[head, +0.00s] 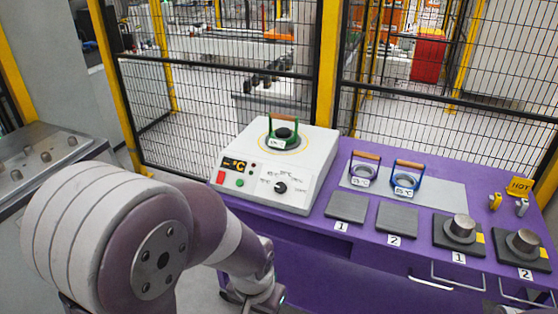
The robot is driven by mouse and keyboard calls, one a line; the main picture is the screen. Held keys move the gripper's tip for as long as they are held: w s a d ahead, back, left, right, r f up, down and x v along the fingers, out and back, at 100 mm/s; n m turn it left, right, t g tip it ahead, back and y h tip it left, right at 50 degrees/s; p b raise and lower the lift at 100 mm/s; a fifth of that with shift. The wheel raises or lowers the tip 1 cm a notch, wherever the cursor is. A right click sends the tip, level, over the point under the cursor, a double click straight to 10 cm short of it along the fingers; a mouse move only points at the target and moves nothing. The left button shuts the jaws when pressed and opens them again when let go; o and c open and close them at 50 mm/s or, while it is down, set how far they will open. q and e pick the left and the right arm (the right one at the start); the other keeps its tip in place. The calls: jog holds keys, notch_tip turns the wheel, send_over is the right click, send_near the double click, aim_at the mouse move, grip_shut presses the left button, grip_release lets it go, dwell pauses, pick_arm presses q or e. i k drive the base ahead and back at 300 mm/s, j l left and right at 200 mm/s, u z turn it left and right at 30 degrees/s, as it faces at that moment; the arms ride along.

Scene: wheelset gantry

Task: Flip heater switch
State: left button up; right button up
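The heater (312,165) is a white box with a sloped front panel, standing on the left end of the purple bench. My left arm comes in from the left, and my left gripper (262,298) is low in front of the bench, apart from the heater. Its fingers cannot be made out. My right gripper is not in view.
The purple bench (390,236) also holds two handled rings (363,172), (405,180), two dark plates (347,207), (396,219), two metal cylinders on bases (461,228), (525,243) and a yellow HOT sign (519,187). A mesh fence (220,95) stands behind.

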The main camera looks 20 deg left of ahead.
aim_at(221, 176)
jog(key=i+j, duration=0.2)
jog(key=j, duration=0.15)
jog(key=i+j+z, duration=0.15)
jog(key=j, duration=0.25)
jog(key=i+j, duration=0.2)
jog(key=j, duration=0.2)
jog(key=i+j+z, duration=0.1)
jog(key=j, duration=0.3)
jog(key=i+j+z, duration=0.1)
jog(key=j, duration=0.3)
jog(key=i+j, duration=0.25)
jog(key=j, duration=0.15)
jog(key=i+j+z, duration=0.1)
jog(key=j, duration=0.3)
jog(key=i+j+z, duration=0.1)
jog(key=j, duration=0.35)
jog(key=i, duration=0.05)
